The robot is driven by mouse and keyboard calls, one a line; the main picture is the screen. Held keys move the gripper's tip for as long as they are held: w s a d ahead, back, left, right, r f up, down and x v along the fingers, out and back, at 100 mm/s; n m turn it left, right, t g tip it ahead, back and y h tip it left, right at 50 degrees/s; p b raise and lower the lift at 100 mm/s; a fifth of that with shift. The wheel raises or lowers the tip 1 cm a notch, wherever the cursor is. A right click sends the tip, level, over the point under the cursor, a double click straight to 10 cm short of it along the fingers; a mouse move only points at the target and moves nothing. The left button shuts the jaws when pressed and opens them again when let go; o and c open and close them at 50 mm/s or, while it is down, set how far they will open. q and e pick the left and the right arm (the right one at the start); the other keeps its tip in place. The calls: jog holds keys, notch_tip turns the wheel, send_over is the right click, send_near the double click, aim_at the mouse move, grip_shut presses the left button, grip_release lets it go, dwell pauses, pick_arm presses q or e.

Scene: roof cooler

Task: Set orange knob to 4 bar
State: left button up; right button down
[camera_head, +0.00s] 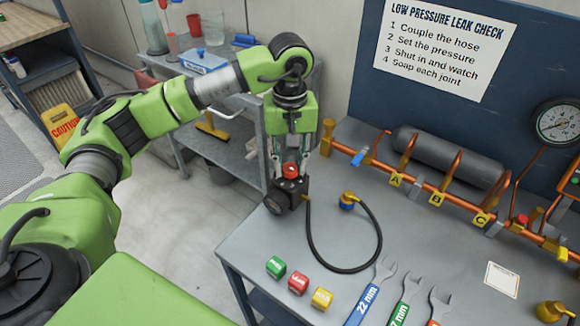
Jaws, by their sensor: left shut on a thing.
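The orange knob (291,171) sits on top of a black regulator (294,187) at the left back edge of the bench. My left gripper (291,165) comes down from above with its fingers shut on the knob, partly hiding it. A small round gauge (273,204) is on the regulator's front left; its reading is too small to tell. My right gripper is not in view.
A copper manifold (420,182) with valves tagged A, B and C runs along the bench's back, near a grey cylinder and a large gauge (557,121). Coloured blocks (298,283) and several wrenches (371,292) lie in front. A grey cart (225,130) stands behind my left arm.

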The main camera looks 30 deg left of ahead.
aim_at(290, 168)
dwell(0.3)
pick_arm(q)
jog(key=o, duration=1.1)
jog(key=shift+r, duration=0.1)
notch_tip(290, 168, up, 12)
jog(key=shift+f, duration=0.1)
